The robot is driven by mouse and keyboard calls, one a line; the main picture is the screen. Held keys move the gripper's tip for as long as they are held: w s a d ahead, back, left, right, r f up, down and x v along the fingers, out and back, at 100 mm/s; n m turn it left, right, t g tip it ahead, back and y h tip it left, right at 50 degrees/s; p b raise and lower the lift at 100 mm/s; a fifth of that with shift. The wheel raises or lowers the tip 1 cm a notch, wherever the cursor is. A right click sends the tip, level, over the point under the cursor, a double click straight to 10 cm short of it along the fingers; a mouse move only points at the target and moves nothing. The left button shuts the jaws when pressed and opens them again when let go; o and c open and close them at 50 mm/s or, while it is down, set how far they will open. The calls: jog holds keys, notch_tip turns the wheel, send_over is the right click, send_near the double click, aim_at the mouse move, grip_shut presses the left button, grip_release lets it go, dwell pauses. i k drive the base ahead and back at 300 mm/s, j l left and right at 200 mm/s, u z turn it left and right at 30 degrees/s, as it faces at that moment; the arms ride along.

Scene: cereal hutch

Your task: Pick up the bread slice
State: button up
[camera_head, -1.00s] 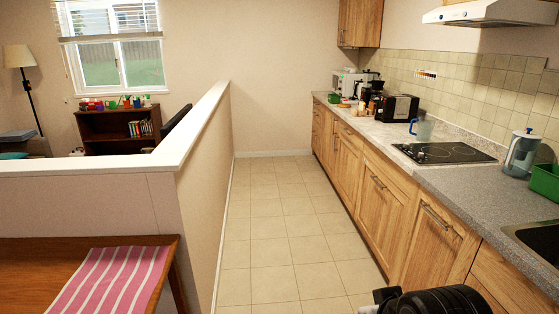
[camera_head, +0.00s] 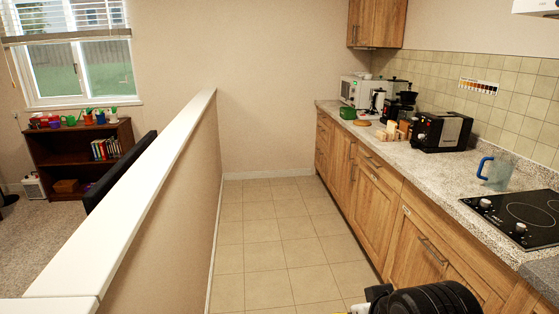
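Small pale tan pieces (camera_head: 391,129), possibly including the bread slice, sit on the far part of the right-hand counter (camera_head: 345,112), left of the black toaster (camera_head: 441,131). They are too small to tell which is the slice. My arm (camera_head: 436,301) shows as a dark ribbed shape at the bottom edge, well short of those pieces. My gripper's fingertips are not visible.
A blue-handled clear pitcher (camera_head: 497,173) and black cooktop (camera_head: 520,210) are nearer on the counter. A green mug (camera_head: 347,113), round board (camera_head: 362,123) and coffee maker (camera_head: 400,104) stand beyond. Tiled floor (camera_head: 268,225) is clear between cabinets and a white-topped half wall (camera_head: 150,210).

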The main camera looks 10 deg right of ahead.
aim_at(404, 126)
jog(key=i+z, duration=0.15)
jog(key=i, duration=0.55)
jog(key=i+z, duration=0.15)
jog(key=i, duration=0.6)
jog(key=i+j+z, duration=0.1)
jog(key=i, duration=0.6)
jog(key=i+z, duration=0.15)
jog(key=i, duration=0.3)
jog(key=i+j+z, duration=0.1)
jog(key=i, duration=0.4)
jog(key=i+j+z, duration=0.15)
jog(key=i, duration=0.3)
jog(key=i+j+z, duration=0.15)
jog(key=i, duration=0.3)
